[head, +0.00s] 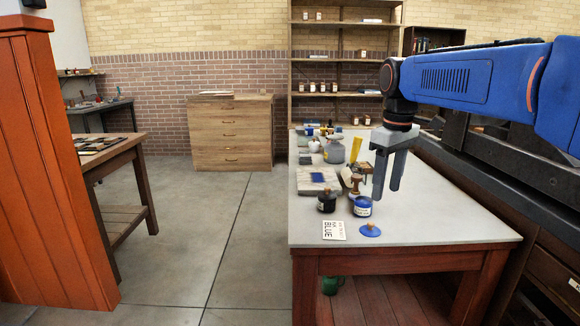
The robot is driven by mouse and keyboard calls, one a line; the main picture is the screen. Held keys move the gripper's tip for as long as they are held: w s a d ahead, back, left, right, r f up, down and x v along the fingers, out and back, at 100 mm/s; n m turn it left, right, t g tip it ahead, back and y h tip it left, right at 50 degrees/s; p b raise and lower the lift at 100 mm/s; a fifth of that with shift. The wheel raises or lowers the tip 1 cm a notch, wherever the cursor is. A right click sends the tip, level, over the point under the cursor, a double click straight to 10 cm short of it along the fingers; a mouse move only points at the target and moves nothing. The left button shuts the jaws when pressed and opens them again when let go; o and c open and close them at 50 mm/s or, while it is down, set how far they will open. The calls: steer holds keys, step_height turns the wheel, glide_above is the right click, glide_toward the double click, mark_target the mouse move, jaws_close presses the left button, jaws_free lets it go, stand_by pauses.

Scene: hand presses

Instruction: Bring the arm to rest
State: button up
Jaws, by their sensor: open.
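My gripper (387,192) hangs from my blue arm (470,78) over the right part of the grey-topped table (440,231). Its two grey fingers point down, stand apart and hold nothing between them. The fingertips show just right of an open-looking blue ink jar (362,207). A blue lid (370,231) with a brown knob lies on the table in front of that jar. A dark jar (326,203) stands to its left. Whether the fingertips are clear of the tabletop by much is hard to tell.
A card (333,230) reading "BLUE" lies near the front edge. A pale slab (317,181) with a blue patch, a wooden-handled tool (355,185) and a grey pot (333,152) stand farther back. Dark machinery (480,155) borders the right. The front right tabletop is bare.

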steer(key=s+d+f+m+t, duration=0.2)
steer(key=s+f+m, duration=0.1)
steer(key=s+f, duration=0.6)
steer(key=s+d+f+m+t, duration=0.2)
steer(key=s+f, duration=0.8)
steer(key=s, duration=0.8)
steer(key=shift+s+d+f+m, duration=0.15)
steer(key=shift+d+m, duration=0.4)
steer(key=shift+m, duration=0.65)
